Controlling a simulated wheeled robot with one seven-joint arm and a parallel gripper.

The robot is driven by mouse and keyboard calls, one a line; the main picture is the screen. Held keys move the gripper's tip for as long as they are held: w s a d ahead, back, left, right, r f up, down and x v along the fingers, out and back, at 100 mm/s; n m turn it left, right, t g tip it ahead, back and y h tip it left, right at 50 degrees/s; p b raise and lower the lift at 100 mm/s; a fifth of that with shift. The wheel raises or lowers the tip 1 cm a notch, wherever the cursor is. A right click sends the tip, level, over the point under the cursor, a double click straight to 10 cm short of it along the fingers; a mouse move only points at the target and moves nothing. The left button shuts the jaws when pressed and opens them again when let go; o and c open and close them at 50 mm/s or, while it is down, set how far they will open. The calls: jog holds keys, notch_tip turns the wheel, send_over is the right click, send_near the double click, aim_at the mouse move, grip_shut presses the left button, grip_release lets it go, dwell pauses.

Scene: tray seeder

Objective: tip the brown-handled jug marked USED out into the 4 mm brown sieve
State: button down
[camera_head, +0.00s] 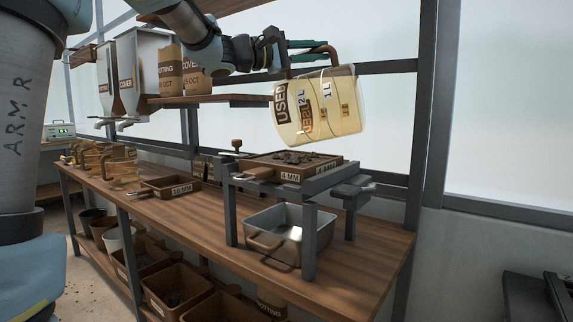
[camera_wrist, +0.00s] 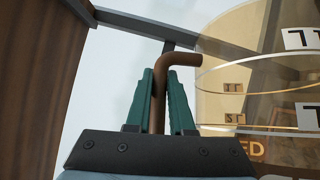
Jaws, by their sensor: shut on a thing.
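My gripper (camera_head: 322,48) is shut on the brown handle (camera_head: 334,60) of the clear yellowish jug (camera_head: 345,115) marked USED. In the wrist view the green fingers of my gripper (camera_wrist: 160,85) clamp the brown handle (camera_wrist: 158,100), with the jug (camera_wrist: 225,75) to the right. The jug is tipped far over on its side above the sieve, apart from it. I see no dark lumps inside it. The brown sieve (camera_head: 312,174) marked 4 MM sits on a grey stand, with dark lumps lying in it.
A metal pan (camera_head: 262,238) stands under the grey stand (camera_head: 309,235). Another brown sieve (camera_head: 160,192) lies on the bench to the left. Several jugs (camera_head: 122,170) stand at the bench's far left. Paper bags (camera_head: 171,72) and hoppers (camera_head: 140,60) are at the shelf.

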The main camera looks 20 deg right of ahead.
jog(key=shift+w+a+r+n+t+h+b, duration=0.2)
jog(key=shift+w+a+n+h+b, duration=0.35)
jog(key=shift+w+a+b, duration=0.4)
jog(key=shift+w+a+r+n+t+h+b, duration=0.15)
jog(key=shift+w+a+n+h+b, duration=0.2)
jog(key=shift+w+a+n+b, duration=0.55)
jog(key=shift+w+d+r+m+p, duration=0.1)
jog(key=shift+m+p, duration=0.15)
jog(key=shift+p, duration=0.05)
